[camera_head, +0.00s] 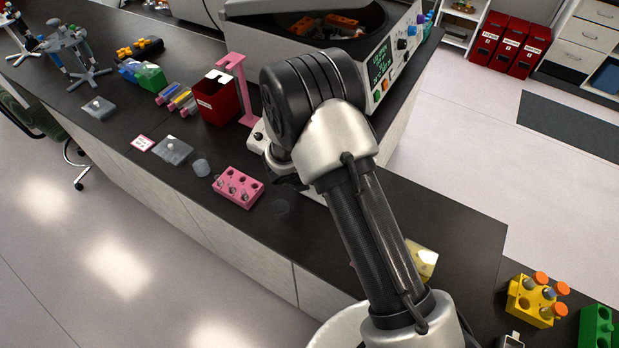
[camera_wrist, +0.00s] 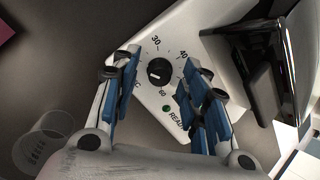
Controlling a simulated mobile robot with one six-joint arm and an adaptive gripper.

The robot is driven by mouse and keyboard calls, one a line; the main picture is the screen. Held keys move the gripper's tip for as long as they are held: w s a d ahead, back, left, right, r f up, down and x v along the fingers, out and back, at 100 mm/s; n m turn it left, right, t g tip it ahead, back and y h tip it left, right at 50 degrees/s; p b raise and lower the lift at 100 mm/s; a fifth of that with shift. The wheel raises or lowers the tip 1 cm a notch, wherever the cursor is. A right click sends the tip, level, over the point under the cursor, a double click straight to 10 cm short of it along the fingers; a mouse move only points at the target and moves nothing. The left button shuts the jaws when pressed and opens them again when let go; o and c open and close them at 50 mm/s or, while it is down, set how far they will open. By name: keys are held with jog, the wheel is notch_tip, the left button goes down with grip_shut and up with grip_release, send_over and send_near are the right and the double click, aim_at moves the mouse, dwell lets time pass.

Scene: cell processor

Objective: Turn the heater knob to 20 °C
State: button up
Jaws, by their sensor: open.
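The heater (camera_wrist: 180,27) is a white unit with a dial in the wrist view. Its round black knob (camera_wrist: 159,72) has a pale mark on its face; the exact setting it points to is unclear. The numbers 30, 40 and 60 are readable around the dial, and a green light marked READY sits below it. My gripper (camera_wrist: 161,58) is open, with one blue-padded finger to the left of the knob and one to the right. It appears over the dial, and no contact is visible.
A clear beaker (camera_wrist: 42,148) stands left of the heater. In the head view a pink rack (camera_head: 238,187) lies left of my arm, with a red box (camera_head: 218,98) and pink stand (camera_head: 238,90) behind. A large centrifuge (camera_head: 385,60) stands behind my arm.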

jog(key=v, duration=1.2)
dwell(0.3)
